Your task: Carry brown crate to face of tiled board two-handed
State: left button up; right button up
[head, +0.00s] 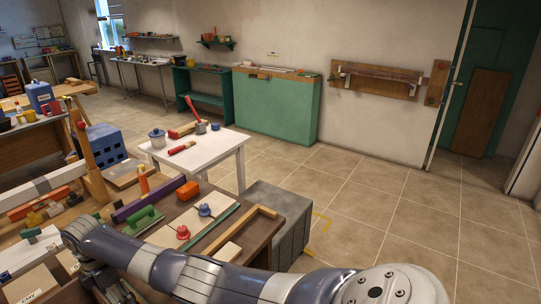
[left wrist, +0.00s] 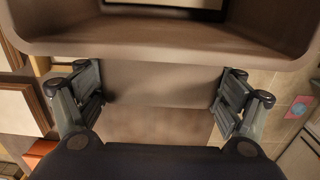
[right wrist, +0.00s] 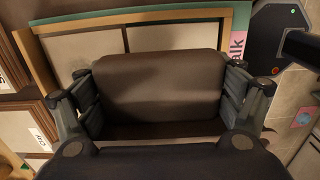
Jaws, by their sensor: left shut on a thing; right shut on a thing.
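The brown crate (left wrist: 165,48) fills the upper part of the left wrist view, with its rounded rim and part of its hollow inside showing. My left gripper (left wrist: 160,95) has its fingers on either side of a brown part below that rim and is shut on it. In the right wrist view, a brown part of the crate (right wrist: 157,85) sits between the fingers of my right gripper (right wrist: 163,106), which is shut on it. The crate is not visible in the head view, where one of my arms crosses the bottom. I cannot pick out the tiled board with certainty.
A cluttered wooden bench (head: 265,225) stands close, with a grey block (head: 288,205) beside it. A white table (head: 215,150) with tools is behind. A green cabinet (head: 285,110) stands at the wall. The tiled floor (head: 400,210) to the right is clear.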

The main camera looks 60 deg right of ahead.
jog(key=shift+r, duration=0.1)
pick_arm(q)
jog(key=o, duration=1.9)
jog(key=shift+o, duration=0.2)
jog(key=shift+s+f, duration=0.2)
pick_arm(e)
jog(key=o, duration=1.9)
jog(key=shift+s+f, duration=0.15)
jog(key=shift+f, duration=0.1)
pick_arm(q)
jog(key=shift+r, duration=0.1)
pick_arm(e)
jog(key=shift+o, duration=0.2)
jog(key=shift+r, duration=0.1)
pick_arm(q)
jog(key=shift+r, duration=0.25)
pick_arm(e)
jog(key=shift+r, duration=0.2)
